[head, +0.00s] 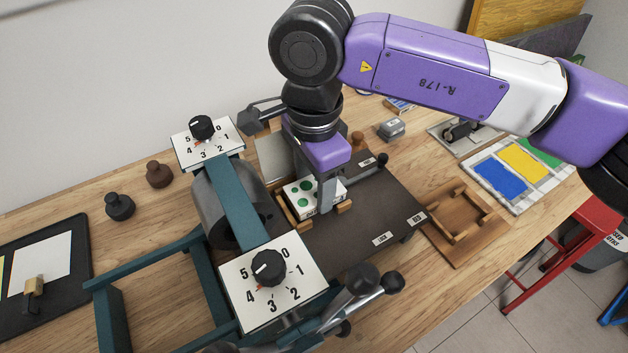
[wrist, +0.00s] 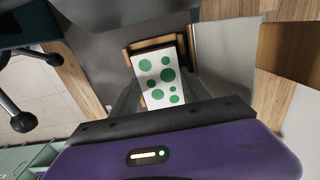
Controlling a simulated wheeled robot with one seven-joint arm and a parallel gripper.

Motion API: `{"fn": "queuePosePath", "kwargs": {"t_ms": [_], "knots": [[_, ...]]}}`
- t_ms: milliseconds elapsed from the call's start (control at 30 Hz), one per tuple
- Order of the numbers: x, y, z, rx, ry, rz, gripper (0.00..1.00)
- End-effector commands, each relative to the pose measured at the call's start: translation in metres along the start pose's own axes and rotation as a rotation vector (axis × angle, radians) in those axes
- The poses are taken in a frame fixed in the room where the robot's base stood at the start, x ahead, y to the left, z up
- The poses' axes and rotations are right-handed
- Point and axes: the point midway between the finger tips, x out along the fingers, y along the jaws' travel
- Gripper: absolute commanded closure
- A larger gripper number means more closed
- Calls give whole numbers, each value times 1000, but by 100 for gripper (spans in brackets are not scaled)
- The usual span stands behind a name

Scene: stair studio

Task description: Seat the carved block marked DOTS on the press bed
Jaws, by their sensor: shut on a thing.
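The carved block marked DOTS (head: 305,194) has a white face with green dots. It sits low at the dark press bed (head: 355,225), beside the roller, with wooden guide pieces (head: 289,212) around it. My gripper (head: 326,195) points down over the bed and is shut on the block. In the wrist view the dotted face (wrist: 158,75) shows beyond the gripper's edge, with a wooden frame (wrist: 130,60) along its far and left sides. I cannot tell whether the block's underside touches the bed.
Two press dials (head: 268,268) (head: 201,128) and the grey roller (head: 228,205) stand left of the bed. A wooden tray (head: 462,225) lies right of it. Colour slabs (head: 500,178) lie farther right, and dark knobs (head: 119,206) at left. The bed's right part is clear.

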Motion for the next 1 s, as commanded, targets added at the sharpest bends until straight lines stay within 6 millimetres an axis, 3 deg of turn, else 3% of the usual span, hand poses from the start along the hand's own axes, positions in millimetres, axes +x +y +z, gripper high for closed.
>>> {"fn": "queuePosePath", "kwargs": {"t_ms": [967,1000], "knots": [[11,0,0,0,0,0,89],[11,0,0,0,0,0,40]]}}
